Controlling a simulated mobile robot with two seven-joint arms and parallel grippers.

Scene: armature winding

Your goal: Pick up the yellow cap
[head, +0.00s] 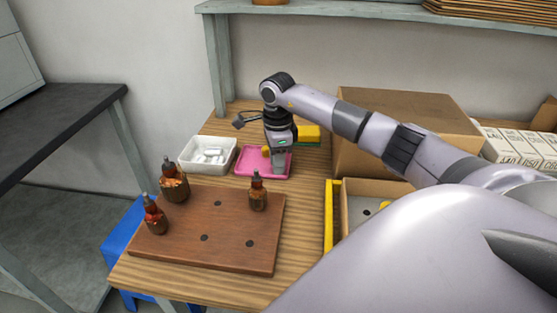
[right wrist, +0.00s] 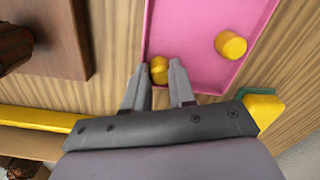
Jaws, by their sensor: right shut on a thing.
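My right gripper (head: 279,168) reaches down over the pink tray (head: 243,160). In the right wrist view, my right gripper (right wrist: 161,72) is shut on a yellow cap (right wrist: 158,69) at the edge of the pink tray (right wrist: 190,75). Whether the cap still touches the tray I cannot tell. A second yellow cap (right wrist: 230,44) lies on the tray, apart from the fingers. In the head view the arm hides part of the tray. My left gripper is not in view.
A white bin (head: 207,155) with pale parts stands left of the tray. In front is a brown wooden board (head: 190,238) with holes and several wound armatures, one of them (head: 258,190) near the tray. A cardboard box (head: 375,160) stands to the right, beside an open carton (head: 366,188).

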